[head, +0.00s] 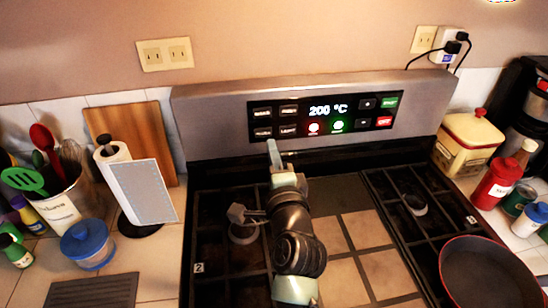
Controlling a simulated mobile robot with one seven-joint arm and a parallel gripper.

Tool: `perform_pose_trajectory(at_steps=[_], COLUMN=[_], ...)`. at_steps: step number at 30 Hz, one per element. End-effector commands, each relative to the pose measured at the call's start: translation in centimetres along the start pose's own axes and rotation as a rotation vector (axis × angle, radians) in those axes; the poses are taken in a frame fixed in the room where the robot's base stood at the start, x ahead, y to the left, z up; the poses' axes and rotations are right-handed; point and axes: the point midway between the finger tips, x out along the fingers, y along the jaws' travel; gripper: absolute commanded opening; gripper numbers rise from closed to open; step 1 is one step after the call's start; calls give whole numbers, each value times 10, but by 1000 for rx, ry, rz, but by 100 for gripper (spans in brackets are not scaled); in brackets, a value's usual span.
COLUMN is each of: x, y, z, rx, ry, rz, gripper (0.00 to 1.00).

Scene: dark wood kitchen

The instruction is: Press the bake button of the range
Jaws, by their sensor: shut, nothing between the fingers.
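The range (205,115) has a grey back panel with a black control strip (352,127). Its display (327,110) reads 200 °C. Two dark buttons stand one above the other at the far left, the upper (262,113) and the lower (263,132). Beside them are another upper button (289,111) and lower button (288,131). Their labels are too small to tell surely which is bake. My gripper (272,146) is shut and empty, its tips just below the lower left buttons. Contact with the panel cannot be told.
Below my arm is the cooktop with black grates (225,265) and a tiled middle (350,235). A dark pan (485,275) sits at the front right. A utensil crock (65,205), paper towel holder (112,152) and blue-lidded jar (88,245) stand left. Red and green buttons are at the strip's right.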

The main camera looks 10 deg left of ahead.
Motion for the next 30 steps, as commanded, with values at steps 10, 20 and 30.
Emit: perform_pose_trajectory(at_steps=[10, 20, 30], x=[-18, -17, -17], y=[1, 0, 0], z=[0, 0, 0], rx=[1, 1, 1], ry=[0, 0, -1], rz=[2, 1, 1], gripper=[0, 0, 0])
